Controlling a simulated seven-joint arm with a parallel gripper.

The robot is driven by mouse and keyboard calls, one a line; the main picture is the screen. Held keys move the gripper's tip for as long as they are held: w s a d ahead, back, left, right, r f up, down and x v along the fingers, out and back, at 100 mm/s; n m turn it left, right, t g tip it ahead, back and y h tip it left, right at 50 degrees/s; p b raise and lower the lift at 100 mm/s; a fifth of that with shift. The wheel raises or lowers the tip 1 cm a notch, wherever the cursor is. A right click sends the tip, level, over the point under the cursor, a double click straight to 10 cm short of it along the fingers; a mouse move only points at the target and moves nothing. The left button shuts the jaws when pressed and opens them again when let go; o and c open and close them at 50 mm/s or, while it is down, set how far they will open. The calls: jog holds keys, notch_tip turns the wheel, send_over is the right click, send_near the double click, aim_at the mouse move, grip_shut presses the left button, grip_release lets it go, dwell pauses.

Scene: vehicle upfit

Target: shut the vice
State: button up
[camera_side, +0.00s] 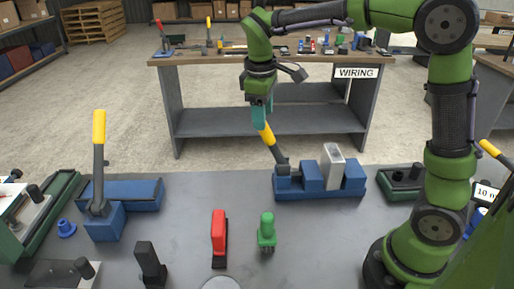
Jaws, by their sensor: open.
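A blue vice (319,189) stands on the grey bench, right of centre. An upright silver block (332,168) stands between its blue jaws. The vice's lever has a yellow grip (267,134) and leans up and to the left from the vice's left end. My gripper (260,118) points down at the top of the yellow grip, with its teal fingers at or around the grip's end. The fingers are open. Whether they touch the grip cannot be told from this side.
Another blue fixture (122,205) with an upright yellow-tipped lever (99,140) stands at the left. A red-handled piece (219,235), a green piece (267,231) and a black piece (150,262) stand in front. A WIRING table (270,58) is behind. Bare bench lies between.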

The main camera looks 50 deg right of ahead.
aim_at(272, 145)
jog(key=f, duration=0.4)
jog(key=d+f, duration=0.1)
jog(key=f, duration=0.1)
jog(key=shift+w+f, duration=0.1)
jog(key=shift+w, duration=0.1)
jog(key=shift+c, duration=0.2)
grip_shut()
